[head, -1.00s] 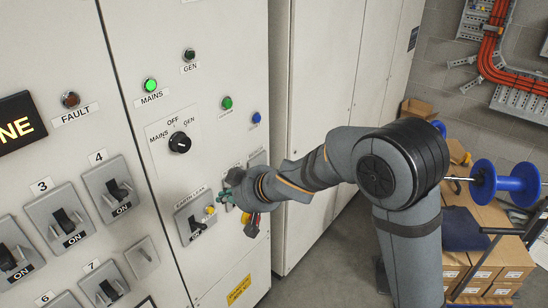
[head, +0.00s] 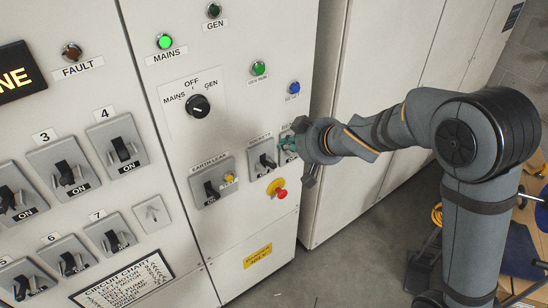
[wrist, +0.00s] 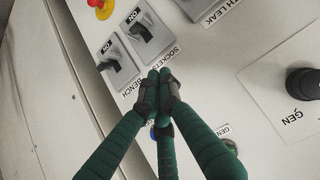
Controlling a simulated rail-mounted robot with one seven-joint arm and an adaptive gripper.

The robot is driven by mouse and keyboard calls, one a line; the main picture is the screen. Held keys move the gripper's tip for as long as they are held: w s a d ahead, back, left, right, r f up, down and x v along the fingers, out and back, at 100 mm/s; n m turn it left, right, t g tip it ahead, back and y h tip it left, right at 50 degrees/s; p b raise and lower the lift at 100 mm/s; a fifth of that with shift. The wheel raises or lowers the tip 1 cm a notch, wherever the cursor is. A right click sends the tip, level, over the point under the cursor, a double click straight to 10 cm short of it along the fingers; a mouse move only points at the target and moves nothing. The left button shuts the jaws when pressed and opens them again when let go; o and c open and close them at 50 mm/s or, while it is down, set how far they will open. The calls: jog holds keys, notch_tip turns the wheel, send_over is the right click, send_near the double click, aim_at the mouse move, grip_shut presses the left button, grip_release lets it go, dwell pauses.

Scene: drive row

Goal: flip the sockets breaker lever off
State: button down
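The sockets breaker (head: 264,157) is a grey plate with a black lever, right of the earth leak breaker on the panel. It shows upright-down in the wrist view (wrist: 148,33), with an ON label showing beside its lever. The bench breaker (wrist: 115,64) is next to it, and my gripper partly covers it in the head view. My gripper (wrist: 161,78) has green fingers with dark pads, and its tips are together with nothing between them. The tips are in front of the panel near the lower edges of these two plates in the wrist view; contact cannot be told.
The earth leak breaker (head: 212,182) with a yellow button is left of the sockets breaker. A red stop button (head: 279,193) on yellow is below. The mains/gen selector (head: 198,106) and lamps are above.

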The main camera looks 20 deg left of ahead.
jog(key=b, duration=0.1)
send_over(273, 168)
jog(key=w+a, duration=0.1)
notch_tip(273, 168, down, 6)
jog(key=shift+f, duration=0.15)
jog(key=f, duration=0.1)
jog(key=f+b, duration=0.1)
jog(key=shift+s+d+f, duration=0.1)
jog(key=shift+d+f, duration=0.1)
jog(key=shift+f, duration=0.1)
jog(key=shift+s+d+f, duration=0.3)
jog(key=shift+d+f, duration=0.05)
jog(key=shift+f, duration=0.15)
